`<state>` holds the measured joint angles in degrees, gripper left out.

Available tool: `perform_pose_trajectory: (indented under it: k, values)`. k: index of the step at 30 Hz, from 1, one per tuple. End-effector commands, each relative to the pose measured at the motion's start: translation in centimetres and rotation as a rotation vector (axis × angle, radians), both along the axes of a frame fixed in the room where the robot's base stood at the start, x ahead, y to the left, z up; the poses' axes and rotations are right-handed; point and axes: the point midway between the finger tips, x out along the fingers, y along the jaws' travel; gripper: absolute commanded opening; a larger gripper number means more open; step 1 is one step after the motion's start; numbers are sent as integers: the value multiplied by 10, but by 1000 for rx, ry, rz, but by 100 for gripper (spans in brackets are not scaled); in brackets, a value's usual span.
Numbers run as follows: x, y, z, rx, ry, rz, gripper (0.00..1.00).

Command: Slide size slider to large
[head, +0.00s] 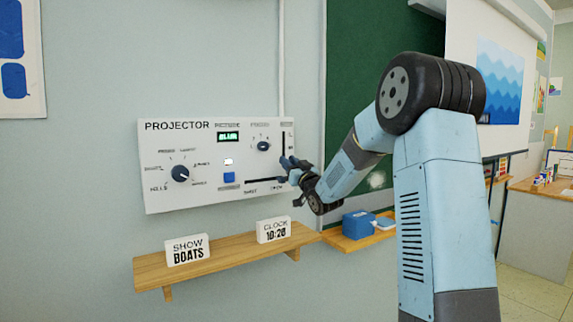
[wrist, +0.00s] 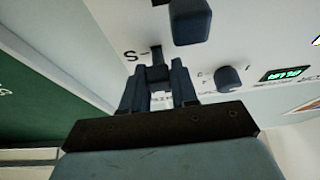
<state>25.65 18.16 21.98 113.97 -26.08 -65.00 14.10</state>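The white projector panel (head: 210,200) is on the wall at the left of the head view. The size slider's dark vertical slot (head: 283,141) is near its right edge. My gripper (head: 290,165) is at the lower part of this slot and hides the handle there. In the wrist view the slider handle (wrist: 158,76) is between the two fingers of my gripper (wrist: 158,88), close to the "S" mark.
A dark blue knob (wrist: 190,22) sits close beside my gripper, and a round dial (wrist: 228,78) is to its right. Below the panel, a wooden shelf (head: 215,262) holds a "show boats" sign (head: 187,250) and a clock sign (head: 274,230). A blue box (head: 358,225) is at lower right.

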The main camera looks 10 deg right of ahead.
Motion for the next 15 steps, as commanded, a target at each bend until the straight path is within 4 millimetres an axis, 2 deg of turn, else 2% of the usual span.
perform_pose_trajectory:
  k: [1,7,15]
  values:
    - [0,1,0,0,0,1,18]
    - [0,1,0,0,0,2,0]
    - [0,1,0,0,1,2,0]
